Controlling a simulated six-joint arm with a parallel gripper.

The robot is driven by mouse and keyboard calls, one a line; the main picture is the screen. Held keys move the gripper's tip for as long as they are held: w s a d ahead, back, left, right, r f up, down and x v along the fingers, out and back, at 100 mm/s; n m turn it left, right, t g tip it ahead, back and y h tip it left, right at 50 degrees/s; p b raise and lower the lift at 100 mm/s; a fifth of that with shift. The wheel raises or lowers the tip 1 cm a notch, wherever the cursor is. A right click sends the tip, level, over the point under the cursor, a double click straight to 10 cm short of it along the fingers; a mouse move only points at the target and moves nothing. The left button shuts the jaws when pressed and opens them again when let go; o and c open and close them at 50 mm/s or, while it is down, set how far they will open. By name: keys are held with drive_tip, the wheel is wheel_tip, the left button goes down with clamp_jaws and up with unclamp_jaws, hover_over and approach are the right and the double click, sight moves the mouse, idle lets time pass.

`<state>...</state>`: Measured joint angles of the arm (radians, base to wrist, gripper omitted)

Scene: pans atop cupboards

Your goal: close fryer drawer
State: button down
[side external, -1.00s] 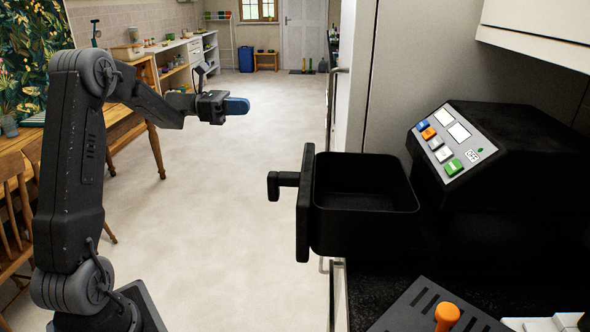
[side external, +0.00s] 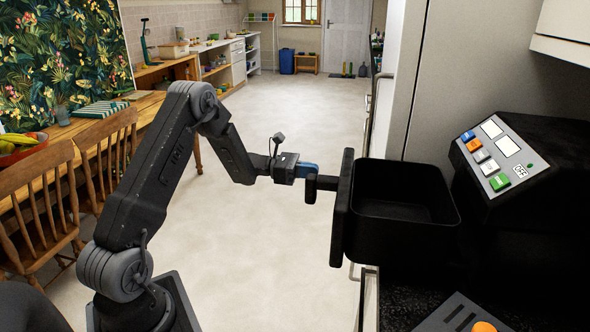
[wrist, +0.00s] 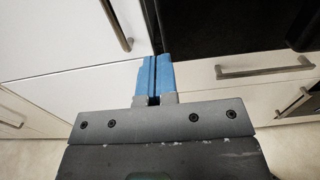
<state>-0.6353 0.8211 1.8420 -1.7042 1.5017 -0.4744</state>
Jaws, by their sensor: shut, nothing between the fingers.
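The fryer (side external: 545,165) is black, with a slanted panel of coloured buttons. Its drawer (side external: 405,225) is pulled out to the left, an empty black basket with a flat front plate (side external: 343,215). A T-shaped black handle (side external: 312,188) sticks out left from the plate. My gripper (side external: 312,170) is shut and empty, its blue fingers at the handle's height or slightly above. In the side view the fingertips overlap the handle's upper end; I cannot tell if they touch. The wrist view shows the blue fingers (wrist: 153,78) together; I cannot clearly make out the drawer there.
A dark countertop (side external: 405,300) lies under the fryer, with a grey slotted object (side external: 455,315) at the front. A tall cabinet stands behind the drawer. In the wrist view, pale cupboard fronts with metal handles (wrist: 265,70) lie below. Floor left of the drawer is clear.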

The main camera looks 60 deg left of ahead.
sight(382, 178)
drive_tip(key=x, duration=0.6)
drive_tip(key=shift+w+d, duration=0.1)
drive_tip(key=shift+d, duration=0.05)
drive_tip(key=x, duration=1.3)
drive_tip(key=shift+w+d, duration=0.1)
drive_tip(key=shift+w, duration=0.05)
drive_tip(key=v, duration=1.3)
drive_tip(key=s+d, duration=0.4)
drive_tip(key=s, duration=1.1)
drive_tip(key=x, duration=1.3)
